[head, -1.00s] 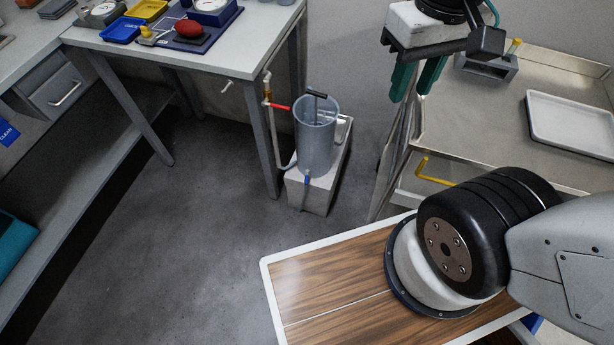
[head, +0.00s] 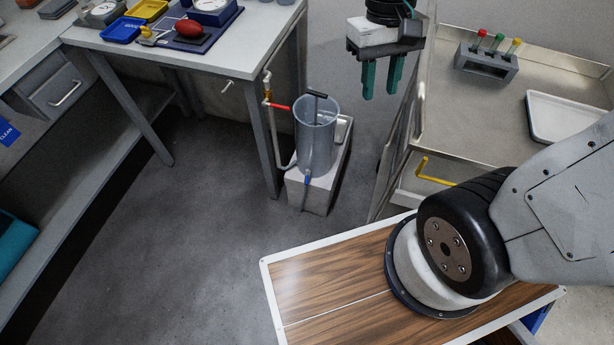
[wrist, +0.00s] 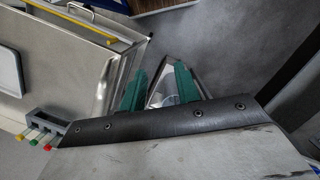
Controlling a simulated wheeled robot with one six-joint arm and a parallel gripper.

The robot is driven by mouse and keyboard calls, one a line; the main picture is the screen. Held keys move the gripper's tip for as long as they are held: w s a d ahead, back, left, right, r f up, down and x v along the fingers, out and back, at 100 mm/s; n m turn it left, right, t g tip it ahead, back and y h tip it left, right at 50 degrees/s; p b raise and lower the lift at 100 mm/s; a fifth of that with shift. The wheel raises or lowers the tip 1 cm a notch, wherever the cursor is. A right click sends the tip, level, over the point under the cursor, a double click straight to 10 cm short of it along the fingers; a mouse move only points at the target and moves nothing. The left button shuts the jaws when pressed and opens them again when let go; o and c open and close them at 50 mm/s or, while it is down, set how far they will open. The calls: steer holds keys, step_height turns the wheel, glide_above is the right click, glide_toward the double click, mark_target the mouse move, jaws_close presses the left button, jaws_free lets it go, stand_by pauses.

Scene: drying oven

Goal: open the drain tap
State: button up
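A clear grey cylinder (head: 316,140) stands upright on a pale block (head: 322,190) on the floor, with a black T-handle (head: 317,95) at its top. A small tap with a blue handle (head: 307,181) sits low on the cylinder's front. A red-handled valve (head: 279,107) is on the pipe to its left. My gripper (head: 381,95) hangs in the air above and to the right of the cylinder, apart from it. Its green fingers are spread and empty; they also show in the wrist view (wrist: 160,78). The blue handle cannot be made out in the wrist view.
A grey bench (head: 225,62) with its leg and pipe stands left of the cylinder. A metal cart (head: 465,110) with a yellow handle (head: 430,172), a tube rack (head: 486,64) and a white tray (head: 570,118) stands on the right. The floor before the block is clear.

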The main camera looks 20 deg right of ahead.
steer(key=w+a+f+g, duration=0.1)
steer(key=w+f, duration=0.5)
steer(key=f, duration=0.2)
steer(key=m+t, duration=0.3)
steer(key=m, duration=0.2)
glide_above(307, 179)
step_height(307, 179, down, 47)
steer(key=shift+r, duration=0.2)
steer(key=shift+f, duration=3.6)
jaws_close()
